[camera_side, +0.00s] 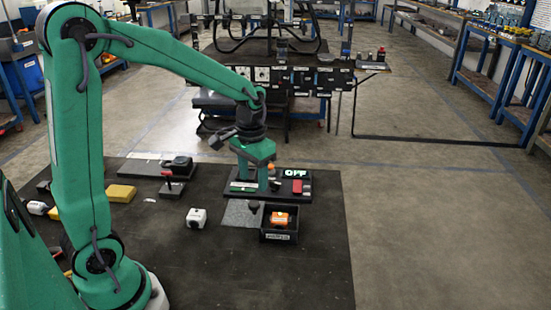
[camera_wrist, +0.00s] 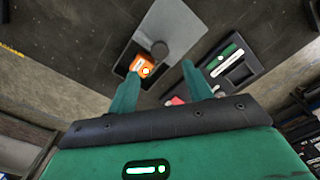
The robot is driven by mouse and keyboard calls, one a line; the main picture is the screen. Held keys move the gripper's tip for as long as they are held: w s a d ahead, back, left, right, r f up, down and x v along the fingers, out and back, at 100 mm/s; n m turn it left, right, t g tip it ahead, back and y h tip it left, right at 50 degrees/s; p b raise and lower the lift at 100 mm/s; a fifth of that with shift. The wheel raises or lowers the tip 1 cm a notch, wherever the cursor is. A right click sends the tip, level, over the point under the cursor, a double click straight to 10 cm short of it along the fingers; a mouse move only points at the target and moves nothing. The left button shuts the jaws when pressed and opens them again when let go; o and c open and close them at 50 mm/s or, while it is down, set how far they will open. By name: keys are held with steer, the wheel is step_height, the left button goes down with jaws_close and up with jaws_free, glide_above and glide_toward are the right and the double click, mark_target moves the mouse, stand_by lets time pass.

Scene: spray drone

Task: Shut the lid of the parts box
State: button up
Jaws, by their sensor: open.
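The parts box (camera_side: 279,238) is a small black open-topped box with a label on its front. An orange part (camera_side: 281,219) sits inside, and the part also shows in the wrist view (camera_wrist: 143,66).
A white cube (camera_side: 196,217) and a yellow block (camera_side: 120,193) are to the left. The dark mat (camera_side: 240,275) in front is clear.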

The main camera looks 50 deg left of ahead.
mark_target(254, 203)
steer(key=shift+f, duration=3.6)
